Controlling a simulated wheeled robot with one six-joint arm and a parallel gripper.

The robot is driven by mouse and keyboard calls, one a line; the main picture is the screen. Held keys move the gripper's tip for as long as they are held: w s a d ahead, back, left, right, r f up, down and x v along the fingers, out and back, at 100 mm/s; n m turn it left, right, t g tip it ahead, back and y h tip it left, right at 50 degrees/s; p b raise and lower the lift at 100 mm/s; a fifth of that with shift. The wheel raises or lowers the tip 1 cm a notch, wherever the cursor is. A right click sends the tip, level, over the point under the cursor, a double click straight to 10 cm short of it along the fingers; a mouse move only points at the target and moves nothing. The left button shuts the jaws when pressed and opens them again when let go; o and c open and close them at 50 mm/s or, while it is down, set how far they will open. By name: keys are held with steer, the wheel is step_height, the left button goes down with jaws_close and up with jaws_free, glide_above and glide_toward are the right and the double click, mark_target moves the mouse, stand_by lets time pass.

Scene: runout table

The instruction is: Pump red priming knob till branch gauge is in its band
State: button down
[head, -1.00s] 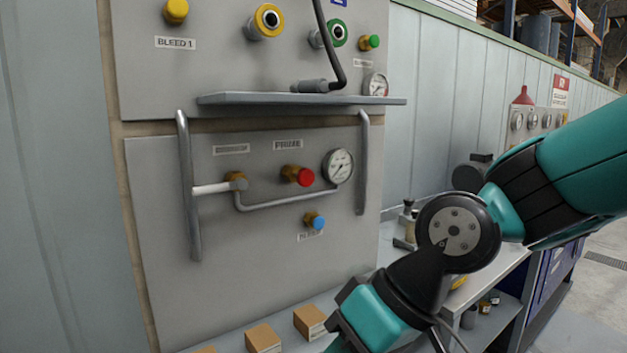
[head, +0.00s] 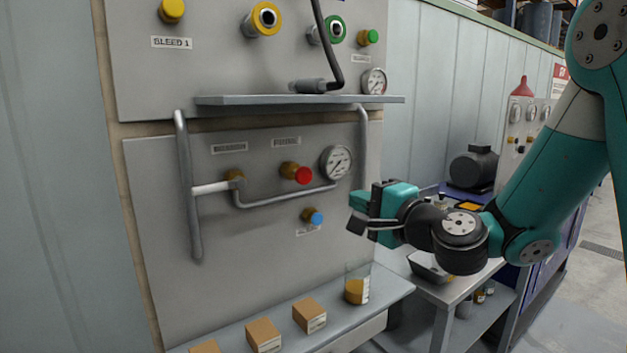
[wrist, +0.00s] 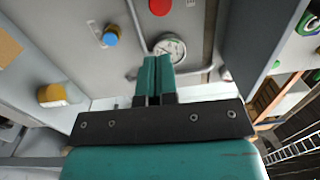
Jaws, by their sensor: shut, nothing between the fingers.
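The red priming knob (head: 302,175) sits on a brass stub on the lower grey panel; it also shows at the top edge of the wrist view (wrist: 160,6). The round white gauge (head: 337,162) is mounted just right of it, and it also shows ahead of my fingertips in the wrist view (wrist: 170,48). Its needle and band are too small to read. My gripper (head: 356,212) is right of and below the red knob, out in front of the panel and apart from it. In the wrist view its two teal fingers (wrist: 152,72) are together and empty.
A blue knob (head: 314,217) sits below the red one. Grey upright rails (head: 189,190), a pipe (head: 285,202) and a ledge (head: 300,100) surround the knobs. A beaker of amber liquid (head: 357,289) and cardboard boxes (head: 263,335) stand on the shelf below. Another gauge (head: 373,81) is above.

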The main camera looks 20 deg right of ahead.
mark_target(307, 177)
steer(key=p+x, duration=0.3)
steer(key=x, duration=0.1)
steer(key=p+x, duration=0.3)
steer(key=x, duration=0.1)
steer(key=p+x, duration=0.4)
steer(key=shift+w+a+r, duration=0.1)
steer(key=shift+w+r, duration=0.05)
steer(key=shift+r, duration=0.15)
steer(key=shift+w+a+f+p, duration=0.1)
steer(key=shift+w+a+p, duration=0.1)
steer(key=shift+w, duration=0.2)
steer(key=shift+w+a+f+p, duration=0.1)
steer(key=shift+w+p, duration=0.1)
steer(key=shift+w, duration=0.15)
